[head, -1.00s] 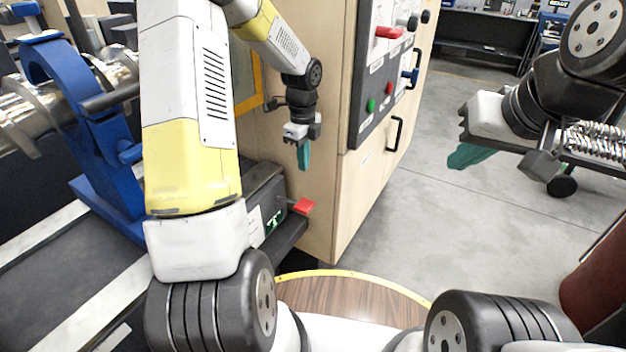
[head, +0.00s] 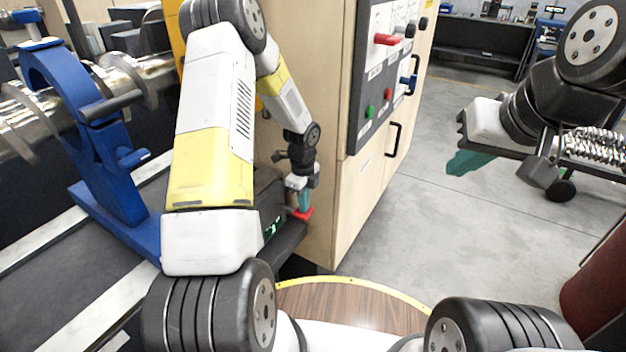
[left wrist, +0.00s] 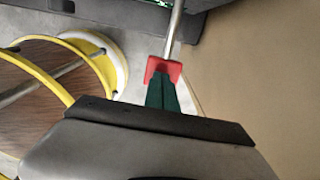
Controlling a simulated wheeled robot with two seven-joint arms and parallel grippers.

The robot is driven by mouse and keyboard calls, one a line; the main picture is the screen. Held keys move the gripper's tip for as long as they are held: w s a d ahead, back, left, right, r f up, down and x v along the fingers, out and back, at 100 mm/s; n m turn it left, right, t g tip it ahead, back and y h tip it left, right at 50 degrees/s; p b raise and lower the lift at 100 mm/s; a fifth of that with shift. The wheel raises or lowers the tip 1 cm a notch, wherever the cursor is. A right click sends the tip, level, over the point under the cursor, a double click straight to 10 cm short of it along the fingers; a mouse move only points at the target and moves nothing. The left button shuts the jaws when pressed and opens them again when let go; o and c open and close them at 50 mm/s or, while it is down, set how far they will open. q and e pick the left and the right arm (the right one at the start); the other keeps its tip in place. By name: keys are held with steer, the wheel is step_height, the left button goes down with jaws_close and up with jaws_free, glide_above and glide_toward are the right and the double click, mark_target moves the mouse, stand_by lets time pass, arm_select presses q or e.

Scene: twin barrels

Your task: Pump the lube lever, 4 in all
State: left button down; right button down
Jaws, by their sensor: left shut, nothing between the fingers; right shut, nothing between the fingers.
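The lube lever is a metal rod with a red end (head: 303,214), sticking out from the dark box (head: 262,205) on the bench side. In the left wrist view the red end (left wrist: 163,69) sits right at my fingertips, with its rod running up to the dark box. My left gripper (head: 304,208) is shut, its teal fingers pointing down onto the red end and seeming to touch it. Nothing is between its fingers. My right gripper (head: 452,168) is shut and empty, far off to the right over the floor.
A wooden cabinet (head: 335,215) with a control panel (head: 385,75) of buttons and red and blue handles stands just right of the lever. A blue clamp frame (head: 105,170) holds a metal screw shaft at left.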

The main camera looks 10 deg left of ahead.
mark_target(309, 214)
arm_select(q)
steer(key=shift+f, duration=0.15)
steer(key=shift+s+d+f+y, duration=0.15)
steer(key=shift+d+f+y, duration=0.3)
steer(key=shift+f+y, duration=0.25)
steer(key=shift+d+f+t+y, duration=0.1)
steer(key=shift+f+t+y, duration=0.2)
steer(key=shift+f+t, duration=0.15)
steer(key=shift+s+d+f, duration=0.1)
steer(key=shift+s+f, duration=0.1)
steer(key=shift+f, duration=1.3)
steer(key=shift+r, duration=0.1)
steer(key=d+r, duration=0.2)
steer(key=r, duration=0.4)
steer(key=s+d+r, duration=0.1)
steer(key=d+r, duration=0.2)
steer(key=r, duration=0.4)
steer(key=shift+s, duration=0.3)
steer(key=shift+r, duration=0.1)
stand_by(0.3)
